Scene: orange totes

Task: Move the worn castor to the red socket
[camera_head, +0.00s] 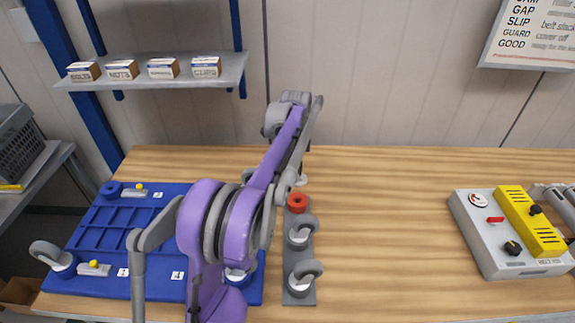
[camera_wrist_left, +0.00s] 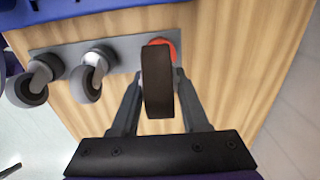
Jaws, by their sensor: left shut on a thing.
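The worn castor (camera_wrist_left: 157,95), with a dark brown wheel, is held in my left gripper (camera_wrist_left: 158,80) in the left wrist view. The jaws are shut on it, one finger on each side. The red socket (camera_head: 297,201) is at the far end of a grey strip (camera_head: 299,255). In the left wrist view the red socket (camera_wrist_left: 165,43) shows just beyond the wheel, partly covered by it. I cannot tell whether the castor touches it. In the head view my purple arm hides the castor and most of the gripper.
Two castors (camera_head: 300,234) (camera_head: 302,278) stand on the grey strip beside the red socket. A blue tray (camera_head: 75,285) with castors and yellow-knobbed latches lies left. A grey and yellow control box (camera_head: 500,255) stands right. The table between strip and box is clear.

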